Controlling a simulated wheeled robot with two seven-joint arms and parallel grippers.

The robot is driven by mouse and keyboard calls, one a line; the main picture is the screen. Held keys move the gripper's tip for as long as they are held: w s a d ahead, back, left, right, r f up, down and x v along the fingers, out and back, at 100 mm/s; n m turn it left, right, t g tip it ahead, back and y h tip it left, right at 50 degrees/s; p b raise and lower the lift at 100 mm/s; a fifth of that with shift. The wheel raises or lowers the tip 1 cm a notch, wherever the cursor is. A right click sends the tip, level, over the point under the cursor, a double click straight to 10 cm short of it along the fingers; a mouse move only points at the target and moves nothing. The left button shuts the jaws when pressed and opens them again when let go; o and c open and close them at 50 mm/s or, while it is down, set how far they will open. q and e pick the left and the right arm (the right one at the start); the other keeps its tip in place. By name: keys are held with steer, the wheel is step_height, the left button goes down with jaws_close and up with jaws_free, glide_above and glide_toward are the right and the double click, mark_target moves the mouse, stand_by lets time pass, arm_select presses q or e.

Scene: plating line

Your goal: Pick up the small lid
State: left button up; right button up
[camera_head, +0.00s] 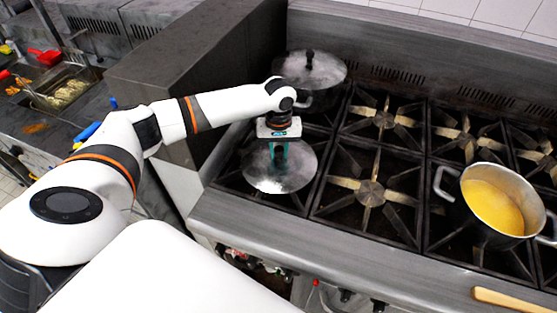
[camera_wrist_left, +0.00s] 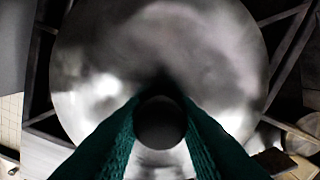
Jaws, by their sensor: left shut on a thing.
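The small lid (camera_head: 292,176) is a round, shiny metal disc over the front left burner in the head view. It fills much of the left wrist view (camera_wrist_left: 200,50), with its dark round knob (camera_wrist_left: 160,122) between the green fingers. My left gripper (camera_head: 279,152) points down from above and is shut on the lid's knob. I cannot tell whether the lid is raised off the stove. A second lid (camera_head: 312,68) with a dark knob sits on a pot at the back left burner. My right gripper is not in view.
A pot of yellow food (camera_head: 495,203) stands on the right side of the stove (camera_head: 371,191). The middle burners are bare. A wooden handle (camera_head: 507,299) lies at the front right edge. A grey wall block (camera_head: 190,75) rises left of the stove.

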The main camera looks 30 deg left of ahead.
arm_select(q)
steer(key=shift+s+f, duration=0.2)
steer(key=shift+f, duration=0.1)
jaws_close()
